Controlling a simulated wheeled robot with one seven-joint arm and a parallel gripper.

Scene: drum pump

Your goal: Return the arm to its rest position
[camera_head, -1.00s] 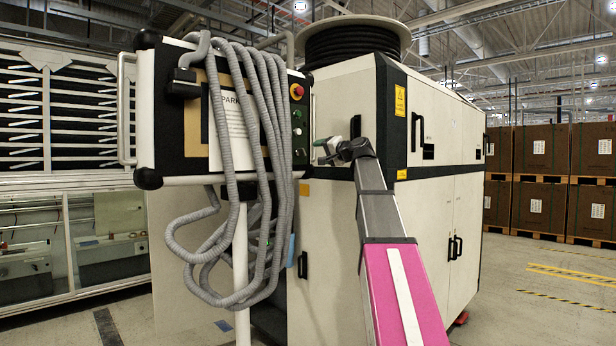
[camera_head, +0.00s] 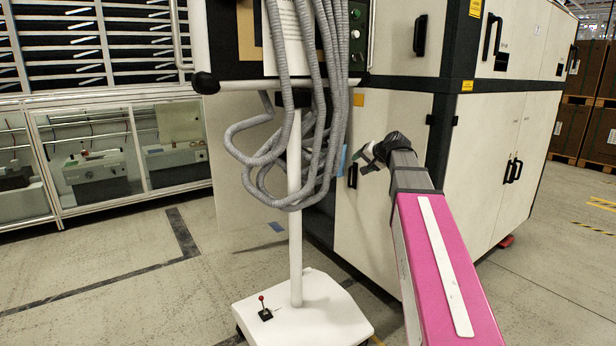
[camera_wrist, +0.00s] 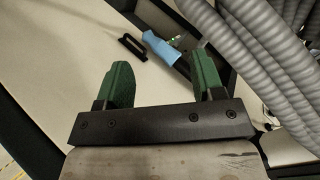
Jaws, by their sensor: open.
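My gripper (camera_head: 368,158) is at the end of my outstretched arm, in front of the white cabinet (camera_head: 385,215) and right of the hanging grey hose. In the wrist view my gripper (camera_wrist: 163,85) has two green fingers set well apart, with nothing between them. A blue-handled object (camera_wrist: 161,48) shows past the fingertips in the wrist view, apart from the fingers. The gripper's fingers are small in the head view.
The grey corrugated hose (camera_head: 287,110) hangs in loops from a panel on a white post (camera_head: 296,220). Its white base (camera_head: 305,315) carries a red-knobbed lever (camera_head: 264,308). Glass-fronted cases (camera_head: 90,160) stand at left. The floor at lower left is clear.

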